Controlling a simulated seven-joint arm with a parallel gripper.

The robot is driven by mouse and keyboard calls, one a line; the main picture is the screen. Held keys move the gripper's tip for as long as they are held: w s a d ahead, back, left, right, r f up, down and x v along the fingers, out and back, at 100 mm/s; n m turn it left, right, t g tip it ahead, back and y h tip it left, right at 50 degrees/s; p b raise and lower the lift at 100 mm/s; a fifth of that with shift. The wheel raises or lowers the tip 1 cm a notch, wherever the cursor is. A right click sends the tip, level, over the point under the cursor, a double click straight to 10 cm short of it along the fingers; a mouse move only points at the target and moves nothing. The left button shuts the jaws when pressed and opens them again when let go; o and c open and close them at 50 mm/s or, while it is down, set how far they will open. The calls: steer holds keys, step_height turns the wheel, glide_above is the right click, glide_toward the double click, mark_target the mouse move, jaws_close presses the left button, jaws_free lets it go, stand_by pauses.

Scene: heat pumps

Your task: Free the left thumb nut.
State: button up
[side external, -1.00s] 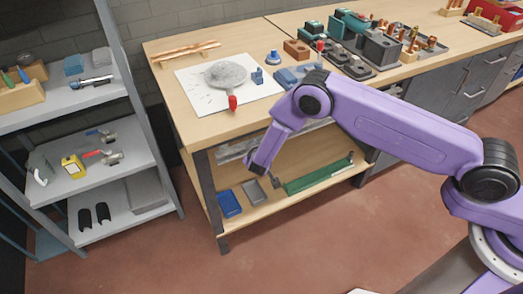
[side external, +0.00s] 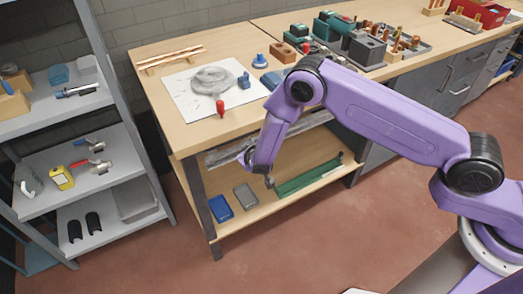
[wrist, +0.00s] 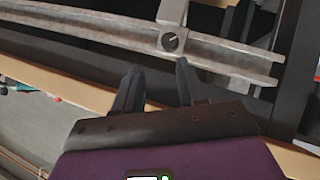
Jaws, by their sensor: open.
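A grey metal rail (wrist: 100,32) crosses the wrist view; it also shows under the workbench top in the side view (side external: 222,157). A grey bracket (wrist: 172,12) sits on the rail with a round dark fastener (wrist: 172,39), which looks like a thumb nut. I cannot tell whether it is the left one, and no second nut is clear. My gripper (wrist: 156,80) is open and empty, its two fingers pointing toward the rail, apart from the fastener. In the side view my gripper (side external: 262,179) hangs in front of the bench's open lower bay.
The bench's lower shelf (side external: 232,226) holds a blue tray (side external: 221,208), a grey tray (side external: 245,196) and a long green thing (side external: 308,178). A bench leg (side external: 198,205) stands left of my gripper. Tools and parts crowd the bench top. Open floor lies in front.

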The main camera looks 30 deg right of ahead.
steer(key=shift+w+d+r+t+y, duration=0.1)
steer(key=shift+w+d+t+y, duration=0.2)
steer(key=shift+w+d+y, duration=0.15)
steer(key=shift+w+d+f+m+g+y, duration=0.15)
steer(key=shift+f+m+g+y, duration=0.15)
steer(key=shift+f+m+y, duration=0.6)
steer(key=shift+d+f+m+g+y, duration=0.1)
steer(key=shift+f+m+g+y, duration=0.3)
steer(key=shift+y, duration=1)
steer(key=shift+w+d+f+m+g+y, duration=0.1)
steer(key=shift+d+f+m+g+y, duration=0.1)
steer(key=shift+f+m+y, duration=0.7)
steer(key=shift+s+r+y, duration=0.1)
steer(key=shift+r+y, duration=0.15)
steer(key=c, duration=0.6)
steer(key=shift+c, duration=0.2)
